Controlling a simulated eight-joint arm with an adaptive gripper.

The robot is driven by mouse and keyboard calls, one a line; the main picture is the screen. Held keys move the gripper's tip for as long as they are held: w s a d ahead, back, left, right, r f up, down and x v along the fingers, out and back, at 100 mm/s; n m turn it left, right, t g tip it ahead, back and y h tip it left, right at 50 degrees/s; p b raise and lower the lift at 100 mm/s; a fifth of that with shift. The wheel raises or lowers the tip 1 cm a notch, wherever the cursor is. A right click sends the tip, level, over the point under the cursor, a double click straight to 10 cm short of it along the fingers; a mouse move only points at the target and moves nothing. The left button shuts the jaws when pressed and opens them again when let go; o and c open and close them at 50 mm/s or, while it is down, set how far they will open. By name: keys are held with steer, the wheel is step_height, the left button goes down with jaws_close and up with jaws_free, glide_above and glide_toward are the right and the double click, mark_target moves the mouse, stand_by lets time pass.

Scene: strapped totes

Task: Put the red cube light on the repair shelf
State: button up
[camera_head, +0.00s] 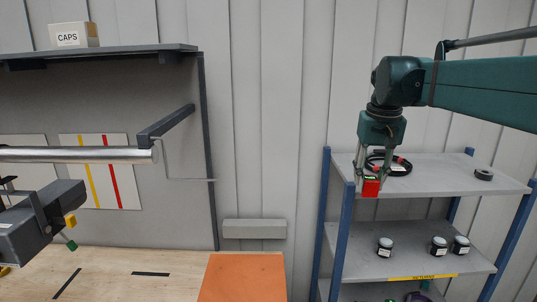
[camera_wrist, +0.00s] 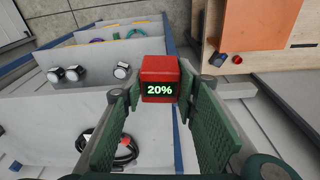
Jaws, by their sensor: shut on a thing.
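My gripper (camera_head: 370,179) is shut on the red cube light (camera_head: 371,188), which sits between its fingertips near the left front corner of a shelf unit with blue posts. In the wrist view the cube (camera_wrist: 160,67) has a dark face with "20%" in green. In the head view the cube overlaps the front edge of the top shelf (camera_head: 440,182); I cannot tell whether it touches it. I cannot tell which shelf is the repair shelf.
A black cable coil (camera_head: 397,167) and a dark puck (camera_head: 483,174) lie on the top shelf, with bare room between them. Several white-and-black round lights (camera_head: 385,247) stand on the middle shelf. A wooden bench (camera_head: 110,275) with an orange mat (camera_head: 243,277) is at left.

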steer(key=s+d+f+m+b, duration=0.2)
steer(key=s+d+f, duration=0.3)
steer(key=d, duration=1.1)
steer(key=s+d+f+m+b, duration=0.2)
steer(key=s+d+f+b, duration=0.2)
steer(key=d, duration=1.3)
steer(key=s+d+f+m+h+b, duration=0.1)
steer(key=s+d+f, duration=0.4)
steer(key=d, duration=1.2)
step_height(320, 180, down, 4)
steer(key=m+b, duration=0.1)
steer(key=b, duration=0.1)
steer(key=shift+s+d+m+b, duration=0.15)
steer(key=shift+s+m+b, duration=0.15)
steer(key=shift+m, duration=0.1)
